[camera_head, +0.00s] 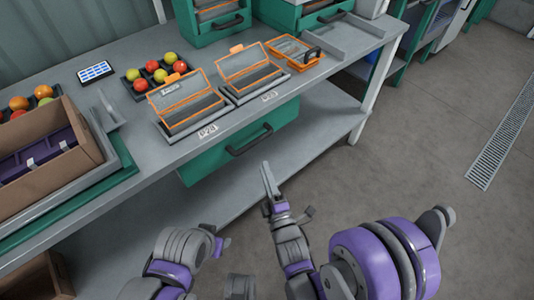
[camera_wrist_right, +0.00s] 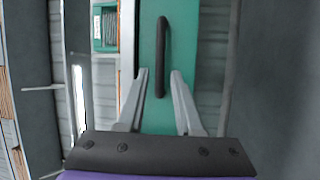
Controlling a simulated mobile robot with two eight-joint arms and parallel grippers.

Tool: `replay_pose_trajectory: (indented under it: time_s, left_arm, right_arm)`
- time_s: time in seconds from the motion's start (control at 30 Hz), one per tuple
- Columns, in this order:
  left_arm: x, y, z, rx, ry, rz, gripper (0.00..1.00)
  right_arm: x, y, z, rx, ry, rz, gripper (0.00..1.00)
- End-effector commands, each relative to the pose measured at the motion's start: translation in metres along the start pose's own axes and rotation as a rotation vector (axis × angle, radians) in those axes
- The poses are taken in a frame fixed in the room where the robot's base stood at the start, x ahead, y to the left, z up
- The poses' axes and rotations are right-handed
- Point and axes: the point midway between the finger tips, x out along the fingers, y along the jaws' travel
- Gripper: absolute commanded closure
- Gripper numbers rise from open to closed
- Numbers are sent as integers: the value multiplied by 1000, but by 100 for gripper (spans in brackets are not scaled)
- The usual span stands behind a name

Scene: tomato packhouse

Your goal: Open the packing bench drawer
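The packing bench drawer has a green front (camera_head: 215,157) below the front edge of the bench top, with a dark bar handle (camera_head: 249,140). No gap shows around the front. In the right wrist view the green front (camera_wrist_right: 143,45) is straight ahead, and the handle (camera_wrist_right: 162,50) runs up the picture. My right gripper (camera_head: 267,178) is in front of the drawer, below and right of the handle in the head view. Its two fingers (camera_wrist_right: 160,73) are apart, with the handle lined up between and beyond them; nothing is held. My left arm's end (camera_head: 200,242) shows low; its fingers are unclear.
The grey bench (camera_head: 150,42) carries orange-framed clear boxes (camera_head: 185,100), a dark tray of tomatoes (camera_head: 135,90), a blue-screened device (camera_head: 96,72) and a cardboard box (camera_head: 80,185). A lower shelf (camera_head: 325,118) and bench leg (camera_head: 378,85) stand near the drawer. The floor at right is clear.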

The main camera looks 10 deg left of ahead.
Motion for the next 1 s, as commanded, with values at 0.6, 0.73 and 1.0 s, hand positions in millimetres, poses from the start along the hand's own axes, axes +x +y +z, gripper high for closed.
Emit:
replay_pose_trajectory:
  time_s: [0.6, 0.73, 1.0]
  left_arm:
    - [0, 0, 0, 0, 0, 0, 50]
    - [1, 0, 0, 0, 0, 0, 50]
    - [2, 0, 0, 0, -1, 0, 50]
  right_arm:
    - [79, -3, -9, -39, 17, 35, 66]
    - [95, -3, -9, -40, 17, 35, 66]
    - [107, -2, -9, -39, 16, 35, 66]
